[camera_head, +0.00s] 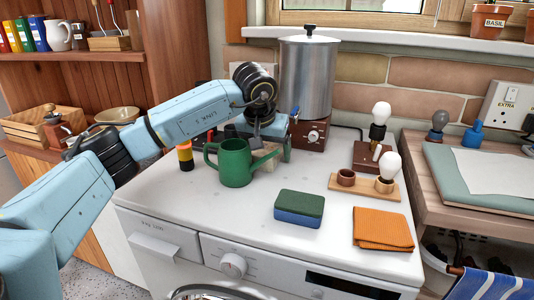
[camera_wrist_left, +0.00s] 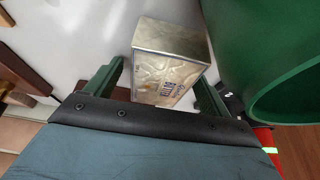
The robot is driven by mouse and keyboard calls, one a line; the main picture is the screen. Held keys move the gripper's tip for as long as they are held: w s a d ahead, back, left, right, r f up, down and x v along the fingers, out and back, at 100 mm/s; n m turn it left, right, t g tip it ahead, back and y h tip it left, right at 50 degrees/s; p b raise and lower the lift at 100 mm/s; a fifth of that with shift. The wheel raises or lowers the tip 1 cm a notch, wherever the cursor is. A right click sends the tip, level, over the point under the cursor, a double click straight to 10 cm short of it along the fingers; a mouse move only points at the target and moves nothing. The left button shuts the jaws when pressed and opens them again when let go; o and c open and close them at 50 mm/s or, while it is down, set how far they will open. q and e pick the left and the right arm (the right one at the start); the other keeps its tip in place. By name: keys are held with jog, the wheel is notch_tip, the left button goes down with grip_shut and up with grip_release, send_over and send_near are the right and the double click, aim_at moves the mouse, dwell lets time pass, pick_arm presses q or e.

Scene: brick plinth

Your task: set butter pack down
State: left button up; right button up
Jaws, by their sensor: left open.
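The butter pack (camera_wrist_left: 170,62), a pale box with blue lettering, stands between the two green fingers of my left gripper (camera_wrist_left: 158,74) in the left wrist view. The fingers are open, with a gap visible on the left side; contact on the right side is hard to tell. In the head view my left gripper (camera_head: 266,146) points down over the white worktop (camera_head: 185,215), behind the green watering can. The pack (camera_head: 265,149) is mostly hidden there by the can. My right gripper is not in view.
The green watering can (camera_head: 235,163) stands close in front of my gripper. A metal urn (camera_head: 307,80) is behind it. A sponge (camera_head: 299,207), an orange cloth (camera_head: 382,229) and a wooden bulb holder (camera_head: 362,187) lie to the right. The worktop's front left is clear.

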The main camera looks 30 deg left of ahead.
pick_arm(q)
jog(key=c, duration=1.3)
jog(key=shift+c, duration=0.2)
jog(key=shift+r, duration=0.1)
